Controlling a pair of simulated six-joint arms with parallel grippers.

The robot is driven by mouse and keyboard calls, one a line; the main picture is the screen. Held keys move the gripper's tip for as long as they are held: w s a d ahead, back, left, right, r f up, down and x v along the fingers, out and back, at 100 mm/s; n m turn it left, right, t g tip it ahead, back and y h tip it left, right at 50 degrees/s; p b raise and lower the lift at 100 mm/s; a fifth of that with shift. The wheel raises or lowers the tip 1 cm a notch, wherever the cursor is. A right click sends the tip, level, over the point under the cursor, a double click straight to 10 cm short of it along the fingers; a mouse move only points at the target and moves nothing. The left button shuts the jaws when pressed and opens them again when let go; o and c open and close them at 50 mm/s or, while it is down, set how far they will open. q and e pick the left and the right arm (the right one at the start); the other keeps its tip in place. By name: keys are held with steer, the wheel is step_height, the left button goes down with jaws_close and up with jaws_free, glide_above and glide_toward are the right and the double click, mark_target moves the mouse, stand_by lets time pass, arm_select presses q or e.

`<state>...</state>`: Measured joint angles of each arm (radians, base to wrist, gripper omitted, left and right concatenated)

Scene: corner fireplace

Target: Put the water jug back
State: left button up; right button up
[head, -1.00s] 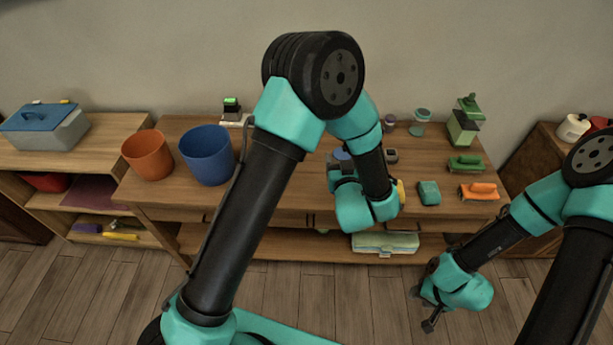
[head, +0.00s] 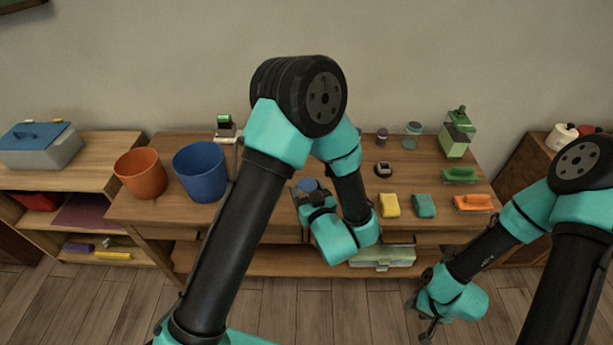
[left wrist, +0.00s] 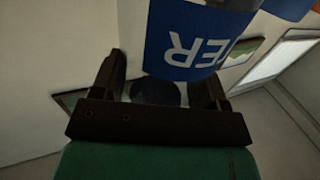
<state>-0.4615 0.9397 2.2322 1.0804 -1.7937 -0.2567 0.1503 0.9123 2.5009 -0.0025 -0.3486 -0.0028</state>
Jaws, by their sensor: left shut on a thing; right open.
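My left gripper (left wrist: 162,75) is shut on the jug, with a dark finger at each side. In the head view my left gripper (head: 312,194) is over the front middle of the workbench, and a small blue round top, apparently the jug's (head: 307,184), shows beside it. My arm hides most of the jug. My right gripper (head: 426,325) is open and empty, low over the floor at the right.
On the workbench (head: 350,225) stand an orange bucket (head: 140,173) and a blue bucket (head: 201,173) at left. A yellow sponge (head: 389,205), teal sponge (head: 424,205) and orange brush (head: 473,204) lie front right. A green-topped bottle (head: 457,135) stands at the back right.

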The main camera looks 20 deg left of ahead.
arm_select(q)
steer(key=w+a+f, duration=0.1)
steer(key=w+a, duration=0.2)
steer(key=w, duration=1)
steer(key=shift+a, duration=0.35)
steer(key=shift+f, duration=0.15)
steer(key=shift+w+a+f, duration=0.1)
steer(key=shift+w+f, duration=0.1)
steer(key=shift+f, duration=0.7)
steer(key=shift+w+a+f, duration=0.1)
steer(key=shift+w+f, duration=0.1)
steer(key=shift+f, duration=0.75)
steer(key=o, duration=1)
steer(key=shift+o, duration=0.2)
